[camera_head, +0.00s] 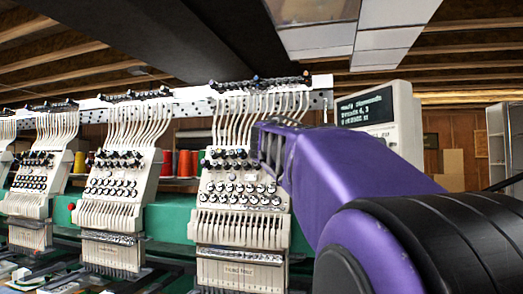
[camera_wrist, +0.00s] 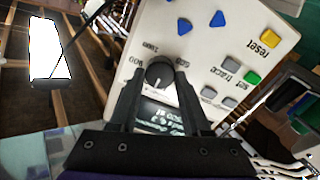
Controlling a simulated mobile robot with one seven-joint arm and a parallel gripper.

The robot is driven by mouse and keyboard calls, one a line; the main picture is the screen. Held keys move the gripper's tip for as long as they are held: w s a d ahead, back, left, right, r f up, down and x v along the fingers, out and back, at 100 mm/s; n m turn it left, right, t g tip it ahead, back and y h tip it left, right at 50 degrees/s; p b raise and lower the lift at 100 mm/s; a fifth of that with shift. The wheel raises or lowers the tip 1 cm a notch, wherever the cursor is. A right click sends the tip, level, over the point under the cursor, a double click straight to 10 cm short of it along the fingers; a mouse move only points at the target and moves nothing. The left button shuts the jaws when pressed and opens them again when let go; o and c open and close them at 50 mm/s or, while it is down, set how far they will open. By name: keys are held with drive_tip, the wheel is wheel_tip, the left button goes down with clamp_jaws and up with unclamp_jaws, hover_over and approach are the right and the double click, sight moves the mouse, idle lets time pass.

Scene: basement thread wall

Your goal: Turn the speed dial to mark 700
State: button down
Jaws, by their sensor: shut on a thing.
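The speed dial (camera_wrist: 159,73) is a round black knob on a pale control panel (camera_wrist: 208,40), seen upside down in the wrist view. Printed numbers around it include 1000, 800 and 600; I cannot read a 700 mark. A small light line shows on the knob's lower part, but I cannot tell its exact setting. My gripper (camera_wrist: 160,80) is shut on the dial, with one dark finger on each side. In the head view my purple arm hides the dial and the fingers; the control box (camera_head: 404,108) with its screen shows behind the arm.
Blue arrow buttons (camera_wrist: 217,19), a yellow reset button (camera_wrist: 271,42) and a green button (camera_wrist: 252,77) sit near the dial. A dark display (camera_wrist: 160,115) lies between the fingers. In the head view, embroidery heads (camera_head: 240,185) stand in a row left of my arm.

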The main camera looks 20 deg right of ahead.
drive_tip(key=shift+n, duration=2.3)
drive_tip(key=shift+c, duration=1.8)
unclamp_jaws()
drive_tip(key=a, duration=1.7)
drive_tip(key=shift+a, duration=0.25)
drive_tip(key=shift+w+f, duration=0.1)
